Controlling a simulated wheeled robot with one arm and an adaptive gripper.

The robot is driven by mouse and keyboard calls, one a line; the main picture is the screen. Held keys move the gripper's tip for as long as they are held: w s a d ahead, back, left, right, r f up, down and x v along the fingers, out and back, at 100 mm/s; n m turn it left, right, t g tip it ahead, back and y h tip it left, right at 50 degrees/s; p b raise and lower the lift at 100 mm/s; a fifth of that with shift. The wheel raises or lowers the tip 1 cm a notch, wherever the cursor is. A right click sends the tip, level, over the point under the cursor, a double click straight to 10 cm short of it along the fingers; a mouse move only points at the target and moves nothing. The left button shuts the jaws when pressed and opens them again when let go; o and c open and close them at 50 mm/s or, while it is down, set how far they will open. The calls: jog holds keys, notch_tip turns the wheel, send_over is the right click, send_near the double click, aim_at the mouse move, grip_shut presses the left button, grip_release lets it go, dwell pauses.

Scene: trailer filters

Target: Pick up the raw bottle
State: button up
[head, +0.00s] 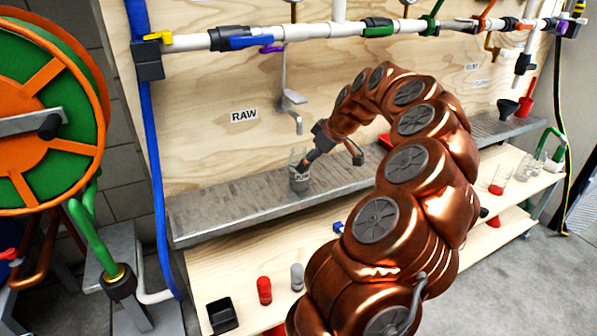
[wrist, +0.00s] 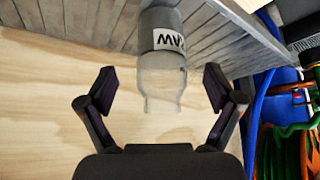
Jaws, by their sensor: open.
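The raw bottle (head: 299,181) is a small clear bottle standing upright on the grey metal shelf, below the RAW sign. In the wrist view the bottle (wrist: 162,72) appears upside down, with a white RAW label and its neck toward my palm. My gripper (head: 305,163) is at the bottle's upper part in the head view. In the wrist view my gripper (wrist: 160,90) is open, with one finger on each side of the bottle and a visible gap on both sides.
A metal tap (head: 291,103) hangs on the plywood wall above the bottle. The grey shelf (head: 230,205) is clear left of the bottle. On the lower wooden bench are a red cap-like piece (head: 264,290), a grey one (head: 297,277) and a black box (head: 222,316).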

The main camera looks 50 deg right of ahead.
jog(key=x, duration=0.4)
jog(key=shift+w+a+f+b, duration=0.1)
jog(key=shift+b, duration=0.25)
jog(key=shift+c, duration=0.3)
jog(key=c, duration=1.4)
